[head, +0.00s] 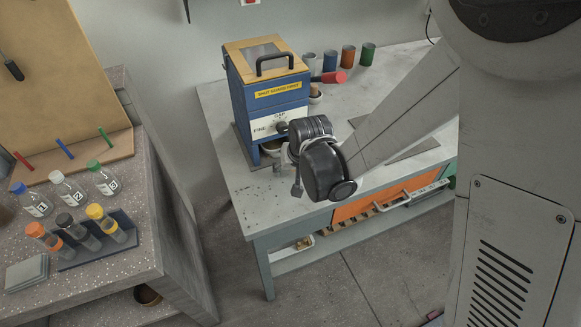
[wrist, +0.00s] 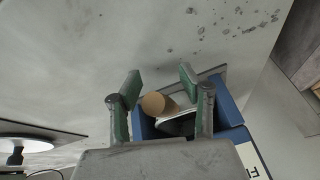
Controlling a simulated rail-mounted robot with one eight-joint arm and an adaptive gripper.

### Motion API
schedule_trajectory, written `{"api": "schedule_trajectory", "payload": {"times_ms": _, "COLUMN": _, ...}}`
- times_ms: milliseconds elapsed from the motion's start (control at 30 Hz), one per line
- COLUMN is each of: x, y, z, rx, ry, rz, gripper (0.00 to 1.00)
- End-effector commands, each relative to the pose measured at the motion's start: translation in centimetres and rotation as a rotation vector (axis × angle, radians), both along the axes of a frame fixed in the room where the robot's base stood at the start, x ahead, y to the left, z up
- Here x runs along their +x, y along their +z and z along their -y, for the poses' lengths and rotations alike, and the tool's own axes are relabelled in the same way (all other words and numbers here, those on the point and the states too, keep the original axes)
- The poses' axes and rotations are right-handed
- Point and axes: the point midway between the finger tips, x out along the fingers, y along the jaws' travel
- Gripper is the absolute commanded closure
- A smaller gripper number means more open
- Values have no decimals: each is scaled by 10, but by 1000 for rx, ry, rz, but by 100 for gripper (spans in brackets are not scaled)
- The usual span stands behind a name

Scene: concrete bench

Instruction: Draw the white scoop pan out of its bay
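The blue mill (head: 268,95) stands on the grey bench with its bay low in the front. In the wrist view, a round tan end (wrist: 153,103), apparently the handle of the scoop pan, shows between my fingers. A pale, shiny part of the white scoop pan (wrist: 180,126) lies behind it, between the blue walls of the bay (wrist: 228,105). My gripper (wrist: 160,76) is open, with one green-padded finger on each side of the tan end. I see no clear contact.
A speckled side bench (head: 150,225) with bottles is at left. The bench's front left corner is clear.

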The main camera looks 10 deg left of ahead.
Motion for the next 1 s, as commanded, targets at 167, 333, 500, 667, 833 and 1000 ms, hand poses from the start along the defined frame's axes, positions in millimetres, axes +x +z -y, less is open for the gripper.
{"api": "schedule_trajectory", "payload": {"times_ms": 167, "x": 0, "y": 0, "z": 0, "rx": 0, "ry": 0, "rz": 0, "gripper": 67}}
{"api": "schedule_trajectory", "payload": {"times_ms": 333, "x": 0, "y": 0, "z": 0, "rx": 0, "ry": 0, "rz": 0, "gripper": 90}}
{"api": "schedule_trajectory", "payload": {"times_ms": 500, "x": 0, "y": 0, "z": 0, "rx": 0, "ry": 0, "rz": 0, "gripper": 100}}
{"api": "schedule_trajectory", "payload": {"times_ms": 667, "x": 0, "y": 0, "z": 0, "rx": 0, "ry": 0, "rz": 0, "gripper": 100}}
{"api": "schedule_trajectory", "payload": {"times_ms": 833, "x": 0, "y": 0, "z": 0, "rx": 0, "ry": 0, "rz": 0, "gripper": 100}}
{"api": "schedule_trajectory", "payload": {"times_ms": 1000, "x": -6, "y": 0, "z": 4, "rx": 0, "ry": 0, "rz": 0, "gripper": 100}}
